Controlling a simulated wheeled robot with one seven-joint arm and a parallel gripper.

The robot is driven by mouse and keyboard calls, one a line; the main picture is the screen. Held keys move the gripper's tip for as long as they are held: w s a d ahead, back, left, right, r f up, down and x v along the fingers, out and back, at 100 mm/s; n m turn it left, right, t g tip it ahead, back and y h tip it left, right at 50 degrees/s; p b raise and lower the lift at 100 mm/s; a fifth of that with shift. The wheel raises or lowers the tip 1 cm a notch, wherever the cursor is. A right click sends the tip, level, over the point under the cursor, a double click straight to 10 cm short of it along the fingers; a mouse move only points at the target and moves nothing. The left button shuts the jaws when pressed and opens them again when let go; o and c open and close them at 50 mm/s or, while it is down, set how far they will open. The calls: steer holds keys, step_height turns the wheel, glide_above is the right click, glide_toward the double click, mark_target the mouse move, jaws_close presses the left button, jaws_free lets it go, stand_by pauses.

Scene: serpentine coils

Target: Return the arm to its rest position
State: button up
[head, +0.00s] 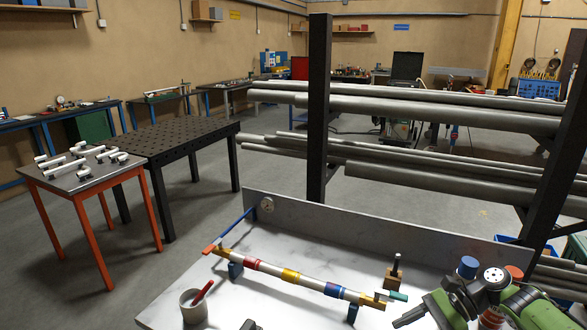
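My arm (500,300), with green and grey links and blue and orange caps, is folded at the lower right corner, over the right end of the white marble-like bench (170,310). A grey tapered part at its left side (412,316) looks like my gripper, but its fingers are not clear, and I cannot tell whether it is open or shut. I see nothing clearly held in it. The lower part of the arm is cut off by the frame edge.
A pipe with coloured bands (290,276) lies across blue supports on the bench, left of my arm. A grey cup (193,306) with a red-handled tool stands at the front left. A pipe rack (318,110) stands behind. The floor at left is partly clear.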

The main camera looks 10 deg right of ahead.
steer(key=s+a+r+n+g+h, duration=0.1)
steer(key=s+a+r+n+h, duration=0.3)
steer(key=a, duration=0.3)
steer(key=s+a+r+n+g+h, duration=0.1)
steer(key=a+r+n+h, duration=0.1)
steer(key=a+n+h, duration=0.4)
steer(key=s+a+r+n+t+h, duration=0.1)
steer(key=s+r+n+t, duration=0.2)
steer(key=s, duration=0.3)
steer(key=s+a+r+n+t+h, duration=0.1)
steer(key=s+a+r+n+t, duration=0.1)
steer(key=s, duration=0.5)
steer(key=r+n+t, duration=0.1)
steer(key=t, duration=0.1)
steer(key=shift+s+a+r+t, duration=0.15)
steer(key=shift+s+r+t, duration=0.15)
stand_by(2.9)
